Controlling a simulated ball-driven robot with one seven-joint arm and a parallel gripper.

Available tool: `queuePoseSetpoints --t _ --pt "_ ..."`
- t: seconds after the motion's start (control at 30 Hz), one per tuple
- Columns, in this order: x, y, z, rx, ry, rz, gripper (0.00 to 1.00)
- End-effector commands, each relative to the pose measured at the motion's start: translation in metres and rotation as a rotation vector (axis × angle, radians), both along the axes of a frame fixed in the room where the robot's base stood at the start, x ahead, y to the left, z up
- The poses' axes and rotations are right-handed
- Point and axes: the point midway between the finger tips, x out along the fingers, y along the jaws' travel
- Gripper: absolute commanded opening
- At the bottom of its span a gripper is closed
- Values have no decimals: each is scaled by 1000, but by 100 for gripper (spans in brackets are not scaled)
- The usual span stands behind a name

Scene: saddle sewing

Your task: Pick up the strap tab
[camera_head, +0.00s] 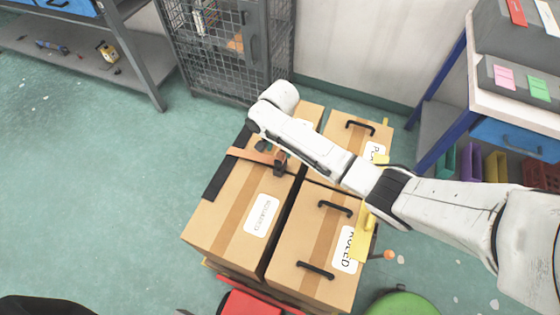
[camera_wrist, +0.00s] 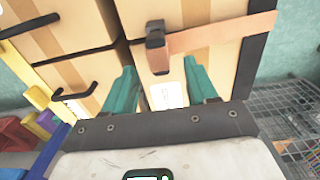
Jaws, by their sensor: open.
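The orange-brown strap (camera_head: 252,156) lies across the top of a cardboard box, over a black band (camera_head: 228,165). Its darker brown tab (camera_head: 280,163) is at the strap's right end in the head view. In the wrist view the strap (camera_wrist: 225,36) runs in from the right, and the tab (camera_wrist: 156,50) stands at its left end. My gripper (camera_wrist: 160,66) is open and empty, its two teal fingers spread. The tab appears just beyond the fingertips, between them across the picture. The exact gap is unclear. In the head view my arm hides most of the gripper.
Taped cardboard boxes (camera_head: 225,207) stand close together, with black handles (camera_head: 316,270) and white labels (camera_head: 261,214) on top. A wire-mesh cabinet (camera_head: 225,50) stands behind. Shelves flank the scene. A green round object (camera_head: 402,304) is at the front. Green floor is clear to the left.

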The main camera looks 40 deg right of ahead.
Motion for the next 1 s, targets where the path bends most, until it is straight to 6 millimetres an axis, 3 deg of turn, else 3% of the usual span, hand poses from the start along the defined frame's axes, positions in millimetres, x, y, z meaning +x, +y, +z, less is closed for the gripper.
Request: queuePoseSetpoints --t 0.23,0.5,0.83,1.0 --pt "-1 -1 -18 0 1 1 57" --pt "-2 -1 -54 -1 1 2 57" --pt "-2 0 -60 1 -2 2 57" --pt "-2 0 -60 1 -2 2 42"
